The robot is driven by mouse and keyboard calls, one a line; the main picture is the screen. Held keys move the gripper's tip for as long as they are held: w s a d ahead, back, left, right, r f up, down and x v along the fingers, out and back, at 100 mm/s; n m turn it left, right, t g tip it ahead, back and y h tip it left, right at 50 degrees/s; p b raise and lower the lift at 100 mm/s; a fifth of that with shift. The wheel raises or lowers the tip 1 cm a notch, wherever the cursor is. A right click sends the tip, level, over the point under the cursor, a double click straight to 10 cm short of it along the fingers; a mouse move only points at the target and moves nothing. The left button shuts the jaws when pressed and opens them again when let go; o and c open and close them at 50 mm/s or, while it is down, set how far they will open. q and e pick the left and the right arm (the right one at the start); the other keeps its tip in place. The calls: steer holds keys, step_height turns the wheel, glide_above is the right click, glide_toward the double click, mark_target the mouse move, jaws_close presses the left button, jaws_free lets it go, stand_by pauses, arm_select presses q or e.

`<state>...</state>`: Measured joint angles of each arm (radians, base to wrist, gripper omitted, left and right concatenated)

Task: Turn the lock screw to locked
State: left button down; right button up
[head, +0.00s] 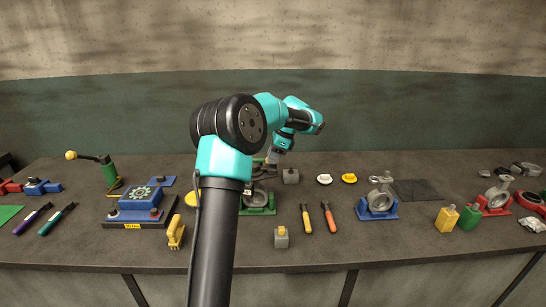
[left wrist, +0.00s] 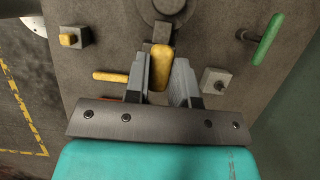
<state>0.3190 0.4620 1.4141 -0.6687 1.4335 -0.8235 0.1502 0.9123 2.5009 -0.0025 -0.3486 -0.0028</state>
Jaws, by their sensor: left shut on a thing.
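My left gripper (head: 274,156) reaches down to the left, by a grey valve casting (head: 258,197) on a green base (head: 262,211). In the left wrist view the fingers of my left gripper (left wrist: 165,75) are shut on a yellow-orange handle (left wrist: 160,67). A grey block (left wrist: 160,33) lies just beyond its tip, and the round grey casting (left wrist: 166,6) is at the top edge. I cannot tell whether the handle is the lock screw's, or whether it touches the casting. My arm hides part of the casting in the head view. My right gripper is not in view.
A grey block with a yellow top (head: 281,237) stands in front, and another grey block (head: 290,176) stands behind. A casting on a blue base (head: 378,206) stands further right. A green handle (left wrist: 265,40) shows in the wrist view.

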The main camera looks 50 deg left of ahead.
arm_select(q)
steer(key=shift+r, duration=0.2)
steer(key=c, duration=1)
jaws_free()
steer(key=shift+f, duration=0.1)
steer(key=shift+o, duration=0.2)
steer(key=v, duration=1.7)
steer(key=shift+d, duration=0.2)
